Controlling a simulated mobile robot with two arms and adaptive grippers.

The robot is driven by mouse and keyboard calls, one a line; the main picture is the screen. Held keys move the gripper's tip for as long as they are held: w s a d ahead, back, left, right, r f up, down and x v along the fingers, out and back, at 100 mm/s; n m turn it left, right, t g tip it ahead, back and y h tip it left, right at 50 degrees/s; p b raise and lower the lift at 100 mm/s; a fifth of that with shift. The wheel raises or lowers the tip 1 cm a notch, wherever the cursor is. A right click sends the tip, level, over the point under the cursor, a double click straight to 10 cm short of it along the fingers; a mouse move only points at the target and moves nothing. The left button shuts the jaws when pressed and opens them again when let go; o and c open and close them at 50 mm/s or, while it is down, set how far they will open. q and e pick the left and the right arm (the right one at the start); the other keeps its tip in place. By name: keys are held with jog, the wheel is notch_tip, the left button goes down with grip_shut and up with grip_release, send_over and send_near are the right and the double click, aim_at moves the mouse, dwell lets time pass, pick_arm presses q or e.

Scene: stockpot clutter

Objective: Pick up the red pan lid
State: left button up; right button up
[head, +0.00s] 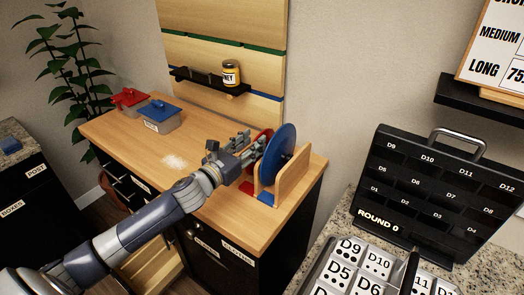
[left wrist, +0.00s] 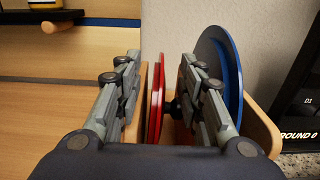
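The red pan lid (left wrist: 157,104) stands on edge in a wooden rack (head: 290,178) at the counter's right end. In the head view only a bit of the red lid (head: 263,134) shows, behind my gripper and the blue lid. My left gripper (head: 251,143) is at the rack. In the left wrist view its fingers (left wrist: 163,62) are spread, with the red lid's edge between them and a visible gap on each side. The right finger hides part of the lid's dark knob (left wrist: 174,106). The blue lid (head: 279,150) stands to the right, outside the fingers. My right gripper is not in view.
A shelf with a yellow jar (head: 231,73) hangs above. A black numbered case (head: 435,190) stands at right. The counter's middle (head: 180,140) is mostly clear.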

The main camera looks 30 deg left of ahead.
aim_at(262, 133)
pick_arm(q)
jog(key=shift+w+r, duration=0.2)
jog(key=shift+w, duration=0.1)
jog(key=w, duration=0.1)
jog(key=w+p, duration=0.2)
jog(key=w, duration=0.1)
jog(key=shift+d+r, duration=0.2)
jog(key=shift+d, duration=0.15)
jog(key=shift+w+f, duration=0.1)
jog(key=shift+w, duration=0.25)
pick_arm(e)
jog(key=r, duration=0.1)
jog(key=w+r, duration=0.1)
jog(key=shift+a+r, duration=0.2)
jog(key=shift+r, duration=0.1)
jog(key=shift+s, duration=0.1)
pick_arm(q)
grip_shut()
pick_arm(e)
jog(key=shift+d, duration=0.2)
